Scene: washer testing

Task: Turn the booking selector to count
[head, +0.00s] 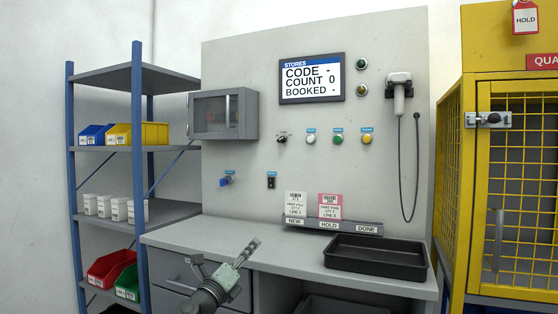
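A small black knob (282,139), which looks like the booking selector, sits on the grey back panel (240,75), left of a row of round buttons. Its label and pointer are too small to read. The stores display (312,79) above it reads "CODE -", "COUNT 0", "BOOKED -". My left gripper (222,258) is low in front of the bench, well below the knob and touching nothing. Its fingers are spread apart and empty. My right gripper is out of view.
White (311,140), green (338,138) and yellow (367,138) buttons sit right of the knob. A scanner (399,88) hangs at right. Two tags (329,206) stand behind a black tray (376,257) on the bench. A grey cabinet (224,115) juts out at left.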

